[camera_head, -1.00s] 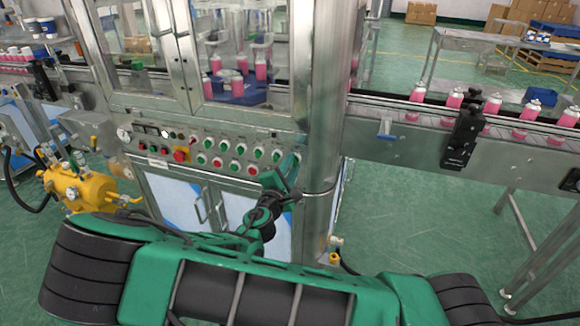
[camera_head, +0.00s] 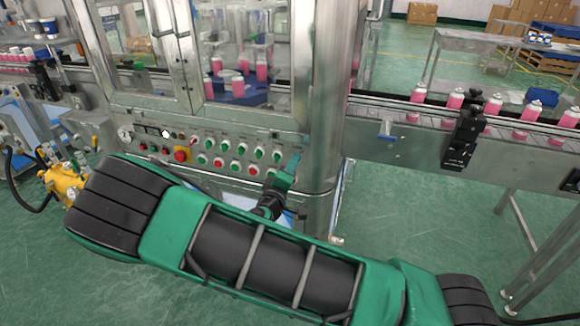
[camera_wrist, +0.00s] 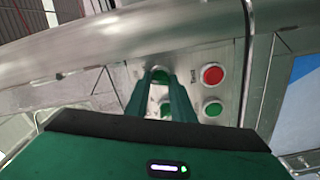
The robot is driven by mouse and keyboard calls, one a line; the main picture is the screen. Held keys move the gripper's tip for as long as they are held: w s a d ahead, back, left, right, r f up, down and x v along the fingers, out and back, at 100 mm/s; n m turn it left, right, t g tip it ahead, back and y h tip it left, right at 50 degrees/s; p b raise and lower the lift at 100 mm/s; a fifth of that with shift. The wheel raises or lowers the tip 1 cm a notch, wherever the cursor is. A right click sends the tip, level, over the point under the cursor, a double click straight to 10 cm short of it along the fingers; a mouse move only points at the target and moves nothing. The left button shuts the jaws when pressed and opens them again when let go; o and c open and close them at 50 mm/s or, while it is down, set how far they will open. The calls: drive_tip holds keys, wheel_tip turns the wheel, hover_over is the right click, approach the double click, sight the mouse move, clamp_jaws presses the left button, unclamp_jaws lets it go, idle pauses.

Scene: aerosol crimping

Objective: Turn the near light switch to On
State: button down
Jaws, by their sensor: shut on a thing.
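The control panel (camera_head: 215,150) on the steel machine carries rows of green and red round switches and buttons. In the head view my gripper (camera_head: 292,163) is at the right end of these rows, against the panel face. In the wrist view my gripper (camera_wrist: 160,88) has its two green fingers on either side of a green switch (camera_wrist: 160,76), closed on it. The fingers partly cover the switch, so its turned position cannot be told.
A red button (camera_wrist: 212,75) and a green one (camera_wrist: 212,109) sit close to the right of my fingers in the wrist view. A conveyor (camera_head: 400,112) with pink cans runs to the right. A yellow pump (camera_head: 64,183) stands at the left. Open floor lies front right.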

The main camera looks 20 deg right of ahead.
drive_tip(key=shift+f+m, duration=0.25)
drive_tip(key=shift+m, duration=0.65)
drive_tip(key=c, duration=1.5)
unclamp_jaws()
drive_tip(key=shift+r, duration=0.1)
drive_tip(key=shift+a, duration=0.1)
drive_tip(key=v, duration=1)
drive_tip(key=shift+s+a, duration=0.2)
drive_tip(key=shift+s, duration=0.1)
